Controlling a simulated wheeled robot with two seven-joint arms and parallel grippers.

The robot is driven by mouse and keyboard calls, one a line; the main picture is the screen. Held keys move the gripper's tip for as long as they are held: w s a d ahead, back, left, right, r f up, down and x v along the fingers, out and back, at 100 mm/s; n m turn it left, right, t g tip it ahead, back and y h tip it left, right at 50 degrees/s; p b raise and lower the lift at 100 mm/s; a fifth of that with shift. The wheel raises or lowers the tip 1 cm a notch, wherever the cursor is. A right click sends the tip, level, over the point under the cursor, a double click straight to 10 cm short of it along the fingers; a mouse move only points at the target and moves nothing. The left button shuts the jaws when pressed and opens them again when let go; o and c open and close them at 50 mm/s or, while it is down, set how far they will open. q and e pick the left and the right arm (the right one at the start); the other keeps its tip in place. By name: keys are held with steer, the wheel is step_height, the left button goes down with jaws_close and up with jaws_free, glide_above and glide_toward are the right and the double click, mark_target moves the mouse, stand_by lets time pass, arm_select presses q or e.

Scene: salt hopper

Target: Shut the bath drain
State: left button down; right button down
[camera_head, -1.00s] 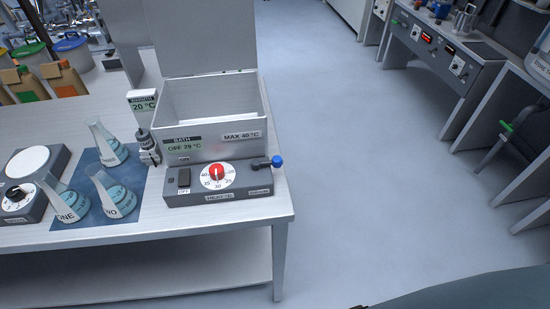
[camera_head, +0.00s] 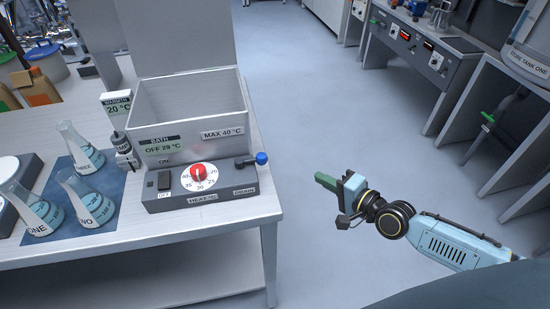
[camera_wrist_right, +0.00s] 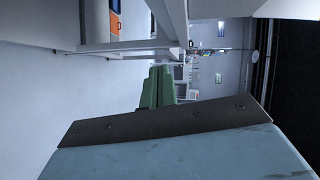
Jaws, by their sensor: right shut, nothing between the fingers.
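The bath (camera_head: 190,125) is an open metal box with its lid (camera_head: 175,35) raised, at the right end of the white table. Its grey control panel (camera_head: 218,196) carries a red heat dial (camera_head: 198,174). At the panel's right end is the drain lever, a dark arm with a blue knob (camera_head: 261,158), above the label DRAIN. The lever points right, past the table's edge. My right gripper (camera_head: 325,181) has green fingers and is shut and empty, to the right of the blue knob and apart from it. Its fingers (camera_wrist_right: 158,87) also show in the right wrist view. My left gripper is not in view.
Several flasks (camera_head: 85,195) stand on a blue mat (camera_head: 105,165) left of the bath. A thermometer display (camera_head: 117,105) stands beside it. Open floor (camera_head: 330,110) lies right of the table. A grey bench (camera_head: 425,55) stands at the far right.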

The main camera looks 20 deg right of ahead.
mark_target(253, 160)
steer(key=a+r+m+y, duration=0.2)
steer(key=a+r, duration=0.2)
steer(key=r, duration=0.4)
steer(key=shift+s+t, duration=0.3)
steer(key=shift+t, duration=0.1)
steer(key=shift+w, duration=0.15)
steer(key=r+x, duration=0.1)
steer(key=x, duration=0.9)
steer(key=s+a+p, duration=0.2)
steer(key=s+p, duration=0.1)
steer(key=shift+a, duration=0.4)
steer(key=shift+s, duration=0.1)
